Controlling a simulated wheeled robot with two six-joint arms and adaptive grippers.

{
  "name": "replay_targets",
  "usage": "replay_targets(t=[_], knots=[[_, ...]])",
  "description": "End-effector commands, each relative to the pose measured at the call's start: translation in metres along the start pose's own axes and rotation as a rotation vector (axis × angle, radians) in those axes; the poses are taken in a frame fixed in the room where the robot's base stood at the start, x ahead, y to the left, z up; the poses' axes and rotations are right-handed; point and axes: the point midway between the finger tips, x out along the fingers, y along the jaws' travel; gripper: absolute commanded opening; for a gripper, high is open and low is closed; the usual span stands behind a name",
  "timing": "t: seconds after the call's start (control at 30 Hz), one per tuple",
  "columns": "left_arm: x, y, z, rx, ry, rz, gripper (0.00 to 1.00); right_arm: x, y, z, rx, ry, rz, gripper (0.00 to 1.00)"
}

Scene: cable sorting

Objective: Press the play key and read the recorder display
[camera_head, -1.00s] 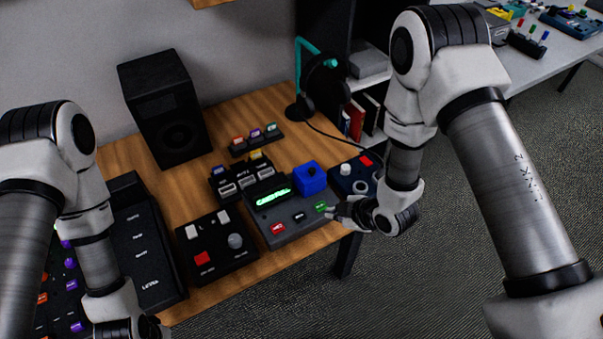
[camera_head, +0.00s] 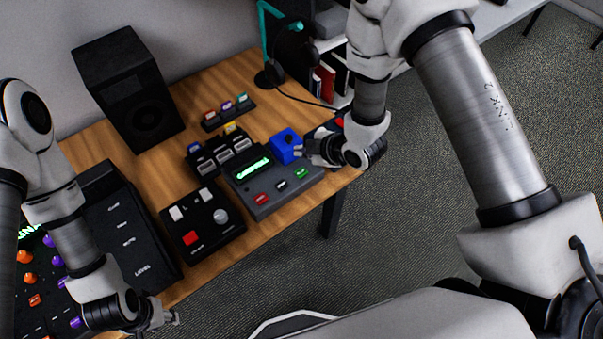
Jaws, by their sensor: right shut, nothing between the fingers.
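The recorder (camera_head: 262,208) is a dark grey box on the wooden table. Its display (camera_head: 253,168) is lit green, but the text is too small to read surely. Along its front are a red key (camera_head: 262,198), a dark key with a white mark (camera_head: 282,186) and a green key (camera_head: 301,173). My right gripper (camera_head: 306,150) is shut and empty, just behind the green key and beside a blue cube (camera_head: 286,146); I cannot tell if it touches either. My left gripper (camera_head: 172,318) is low at the table's front edge, its fingers unclear.
A control box (camera_head: 202,222) with a red button stands left of the recorder. A module with several switches (camera_head: 217,154) is behind it. A cable crosses the table at right.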

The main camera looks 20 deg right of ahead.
Motion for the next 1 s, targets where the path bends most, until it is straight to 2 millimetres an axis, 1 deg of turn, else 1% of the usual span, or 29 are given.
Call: replay_targets(t=[0.03,0.1,0.3,0.4,1.0], knots=[[0.012,0.000,0.000,0.000,0.000,0.000,0.40,0.010,-0.007,0.007,0.001,0.000,-0.001,0.00],[0.020,0.000,0.000,0.000,0.000,0.000,0.40,0.018,-0.013,0.013,0.001,0.000,-0.001,0.00],[0.042,0.000,0.000,0.000,0.000,0.000,0.40,0.037,-0.028,0.027,0.000,0.000,0.000,0.00],[0.048,0.000,0.000,0.000,0.000,0.000,0.40,0.043,-0.032,0.032,0.000,0.000,0.000,0.00],[0.048,0.000,0.000,0.000,0.000,0.000,0.40,0.044,-0.033,0.032,0.000,0.000,0.000,0.00]])
